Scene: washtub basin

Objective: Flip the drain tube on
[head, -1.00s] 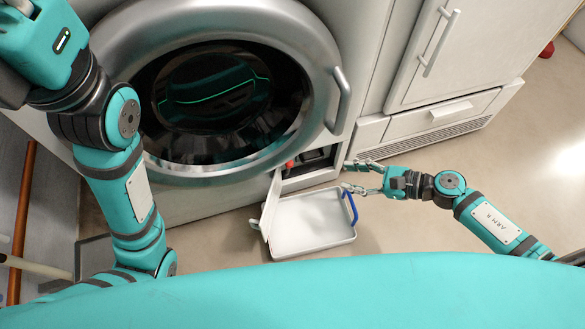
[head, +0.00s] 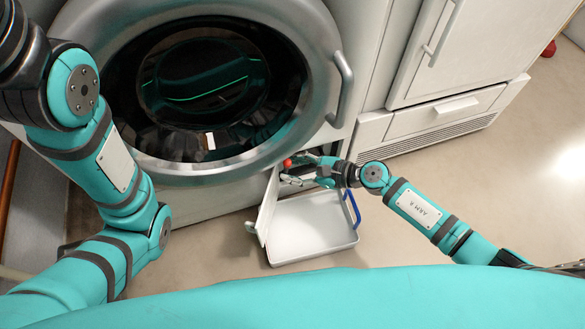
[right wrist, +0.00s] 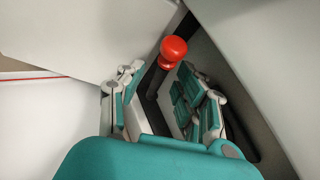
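The drain tube (right wrist: 153,80) is a dark tube with a red round knob (right wrist: 173,48) on its end, in the right wrist view. The knob also shows in the head view (head: 288,163) at the small opening low on the washer front. My right gripper (right wrist: 163,92) is open, with one finger on each side of the tube; I cannot tell whether either finger touches it. In the head view the right gripper (head: 298,174) is at the opening and partly hides it. My left arm crosses the left side, but its gripper is out of frame.
The washer's round door (head: 205,85) with its handle (head: 341,88) is above the opening. A small white flap (head: 266,208) stands open at the left. A white tray (head: 310,258) with a blue handle (head: 352,207) is below.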

